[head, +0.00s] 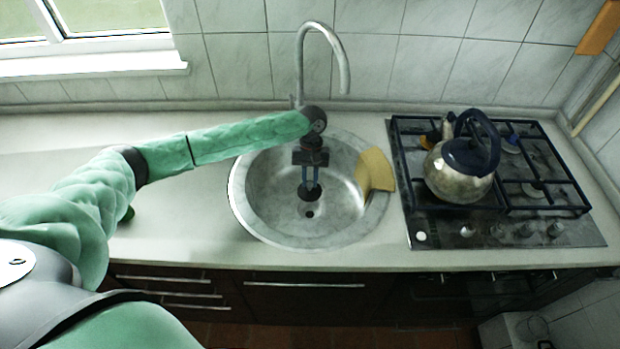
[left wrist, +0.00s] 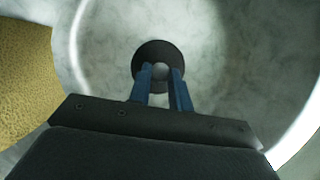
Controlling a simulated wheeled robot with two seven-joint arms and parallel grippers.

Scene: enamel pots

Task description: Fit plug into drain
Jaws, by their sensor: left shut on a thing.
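A round black plug (head: 309,194) with a light knob hangs below my left gripper (head: 310,183) inside the steel sink (head: 260,195). In the left wrist view, the blue fingers of my left gripper (left wrist: 160,72) are closed on the knob, with the black disc of the plug (left wrist: 159,48) just beyond the fingertips. A small dark hole, seemingly the drain (head: 309,213), shows just below the plug in the head view. It is not seen in the left wrist view. The exact gap between plug and sink bottom cannot be told. My right gripper is not in view.
A yellow cloth or sponge (head: 375,170) lies over the sink's right side and also shows in the left wrist view (left wrist: 25,80). A curved tap (head: 300,60) rises behind the sink. A kettle (head: 460,170) stands on the stove (head: 520,230) at the right.

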